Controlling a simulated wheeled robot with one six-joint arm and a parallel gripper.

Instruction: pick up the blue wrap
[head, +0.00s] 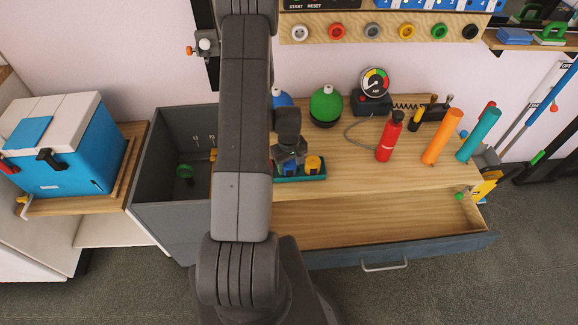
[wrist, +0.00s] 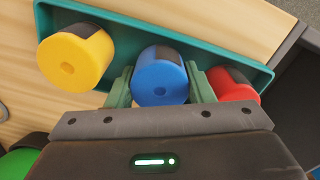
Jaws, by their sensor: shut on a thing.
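The blue wrap (wrist: 160,78) is a short blue roll with a dark patch on its side, in the middle of the wrist view. My gripper (wrist: 160,88) has one green finger on each side of it and is shut on it. The wrap is at or just above the teal tray (wrist: 215,50); I cannot tell whether it touches the tray. In the head view the blue wrap (head: 290,168) shows small below my gripper (head: 289,160), partly hidden by it.
A yellow roll (wrist: 75,58) and a red roll (wrist: 233,84) flank the blue wrap. The tray (head: 300,179) stands on the wooden bench. A green ball-shaped thing (head: 326,104), a gauge (head: 375,84) and a red bottle (head: 389,138) stand nearby. A drawer (head: 385,248) is open in front.

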